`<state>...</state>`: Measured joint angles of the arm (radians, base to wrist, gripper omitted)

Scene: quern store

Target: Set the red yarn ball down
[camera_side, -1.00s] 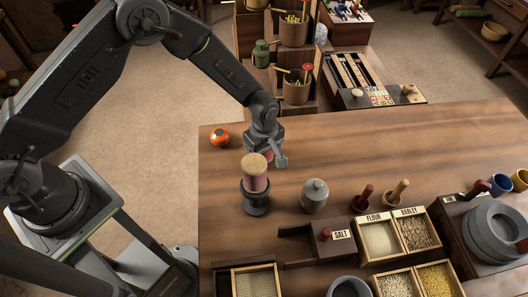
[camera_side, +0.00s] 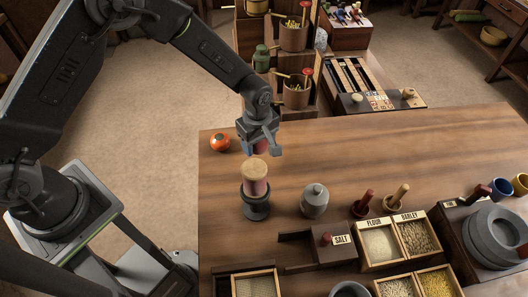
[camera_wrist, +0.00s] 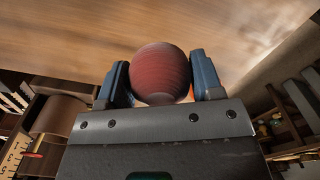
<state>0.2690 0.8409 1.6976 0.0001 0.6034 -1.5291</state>
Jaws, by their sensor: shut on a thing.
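The red yarn ball (camera_wrist: 161,73) is between the two fingers of my gripper (camera_wrist: 160,82) in the wrist view, and the gripper is shut on it. In the side view my gripper (camera_side: 262,148) is over the far left part of the wooden table (camera_side: 400,150), behind the spool on a dark stand. Only a small part of the ball (camera_side: 260,146) shows there, between the fingers. The ball appears to be held above the table top; the exact height is hard to tell.
The spool (camera_side: 254,182) on its stand is just in front of my gripper. An orange ball-like thing (camera_side: 220,141) lies to its left near the table edge. The table's far right is clear.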

